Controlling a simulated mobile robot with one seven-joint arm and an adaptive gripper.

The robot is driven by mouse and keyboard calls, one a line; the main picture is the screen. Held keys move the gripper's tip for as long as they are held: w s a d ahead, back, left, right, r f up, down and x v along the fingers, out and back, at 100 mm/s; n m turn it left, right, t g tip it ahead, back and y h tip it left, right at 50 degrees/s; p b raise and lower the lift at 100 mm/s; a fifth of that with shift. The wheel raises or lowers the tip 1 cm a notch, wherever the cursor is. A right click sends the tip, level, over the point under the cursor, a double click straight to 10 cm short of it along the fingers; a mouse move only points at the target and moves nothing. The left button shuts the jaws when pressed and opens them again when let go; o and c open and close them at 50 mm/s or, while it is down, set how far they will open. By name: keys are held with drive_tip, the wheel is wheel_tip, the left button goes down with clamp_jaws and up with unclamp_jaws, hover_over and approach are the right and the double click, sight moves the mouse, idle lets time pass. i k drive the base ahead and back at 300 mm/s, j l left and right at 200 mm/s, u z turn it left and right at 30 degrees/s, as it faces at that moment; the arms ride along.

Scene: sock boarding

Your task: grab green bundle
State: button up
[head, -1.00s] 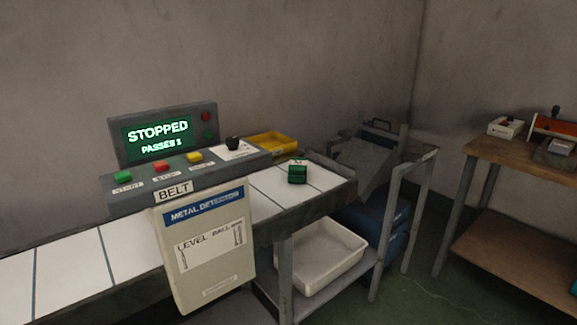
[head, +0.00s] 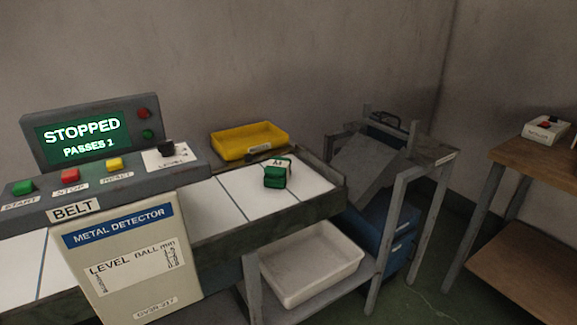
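The green bundle (head: 275,178) is a small dark green block with a pale tag behind its top. It sits on the white belt (head: 240,197) of the metal detector, near the belt's right end. Nothing touches it from above. My gripper is not in view.
The metal detector (head: 120,240) stands left of the bundle, its screen (head: 83,140) reading STOPPED, PASSES 1. A yellow tray (head: 250,141) lies behind the belt. A white bin (head: 310,265) sits on a shelf below. A metal rack (head: 400,190) and wooden table (head: 540,163) stand right.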

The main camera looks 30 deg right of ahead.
sight(276, 171)
drive_tip(key=l, duration=1)
drive_tip(key=i+l, duration=0.15)
drive_tip(key=l, duration=0.9)
